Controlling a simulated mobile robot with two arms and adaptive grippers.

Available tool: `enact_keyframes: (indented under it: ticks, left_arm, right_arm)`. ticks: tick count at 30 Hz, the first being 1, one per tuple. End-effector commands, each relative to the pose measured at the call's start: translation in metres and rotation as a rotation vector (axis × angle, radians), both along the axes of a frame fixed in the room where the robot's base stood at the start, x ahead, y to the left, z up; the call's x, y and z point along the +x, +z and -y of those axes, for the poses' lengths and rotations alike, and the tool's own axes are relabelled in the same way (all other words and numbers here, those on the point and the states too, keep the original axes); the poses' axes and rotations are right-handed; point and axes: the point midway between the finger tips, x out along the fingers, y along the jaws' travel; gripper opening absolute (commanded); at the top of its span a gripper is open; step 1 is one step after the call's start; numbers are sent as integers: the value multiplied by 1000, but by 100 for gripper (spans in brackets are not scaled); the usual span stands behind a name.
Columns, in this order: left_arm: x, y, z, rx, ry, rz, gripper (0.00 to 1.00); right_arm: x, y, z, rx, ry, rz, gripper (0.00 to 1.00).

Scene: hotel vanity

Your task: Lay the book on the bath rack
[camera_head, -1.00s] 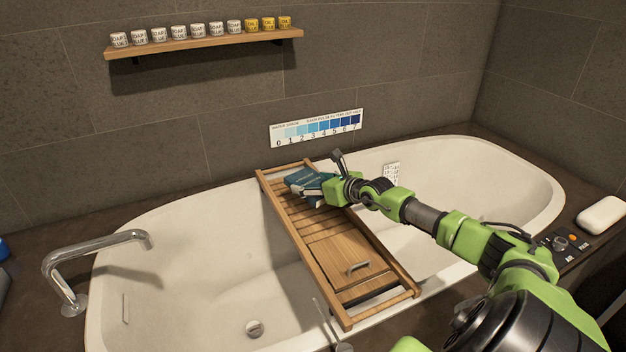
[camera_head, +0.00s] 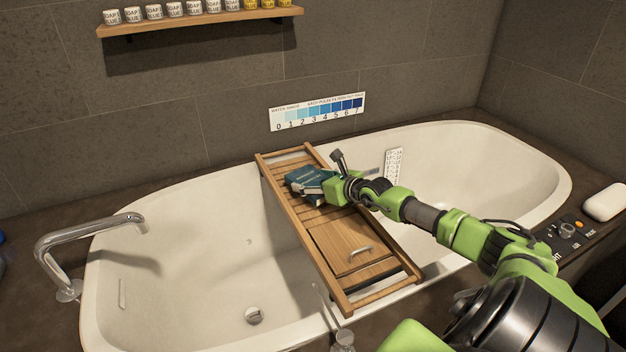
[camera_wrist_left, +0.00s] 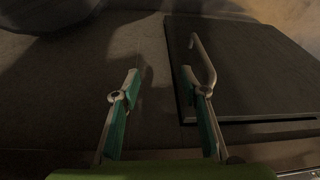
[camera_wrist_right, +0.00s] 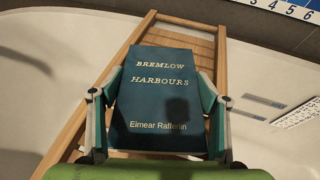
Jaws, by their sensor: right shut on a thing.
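The dark teal book (camera_head: 306,177), titled "Bremlow Harbours", is at the far part of the wooden bath rack (camera_head: 326,282), which spans the tub. In the right wrist view the book (camera_wrist_right: 160,92) lies between the two fingers, over the slats. My right gripper (camera_head: 326,187) is shut on the book's near edges. Whether the book touches the slats or hovers just above cannot be told. My left gripper (camera_wrist_left: 160,92) shows only in the left wrist view, with its fingers apart and nothing between them.
The white tub (camera_head: 200,275) lies around and below the rack. A chrome faucet (camera_head: 95,240) is at left. A rack panel with a handle (camera_head: 345,240) covers the near-middle slats. A soap bar (camera_head: 605,202) sits at right. A dark flat panel (camera_wrist_left: 245,65) is near my left gripper.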

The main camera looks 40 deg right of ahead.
Motion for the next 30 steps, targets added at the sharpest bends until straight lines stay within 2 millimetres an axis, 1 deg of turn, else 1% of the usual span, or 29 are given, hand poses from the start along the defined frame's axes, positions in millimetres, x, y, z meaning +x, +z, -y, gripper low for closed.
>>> enact_keyframes:
  ticks: [6, 7, 8, 9, 22, 26, 30]
  left_arm:
    - [0, 0, 0, 0, 0, 0, 40]
    - [0, 0, 0, 0, 0, 0, 40]
    - [0, 0, 0, 0, 0, 0, 40]
    - [0, 0, 0, 0, 0, 0, 40]
    - [0, -1, 0, 0, -1, 0, 40]
    - [0, 0, 0, 0, -1, 0, 40]
    - [0, 0, 0, 0, -1, 0, 40]
  right_arm:
    - [0, 1, 0, 0, 0, 2, 44]
    - [0, 1, 0, 0, 0, 2, 77]
    - [0, 1, 0, 0, 0, 2, 84]
    - [0, 1, 0, 1, 0, 1, 88]
    - [-3, 0, 0, 1, 1, -2, 88]
    - [-12, 2, -1, 3, 1, -4, 88]
    - [-26, 8, -2, 1, 2, -3, 88]
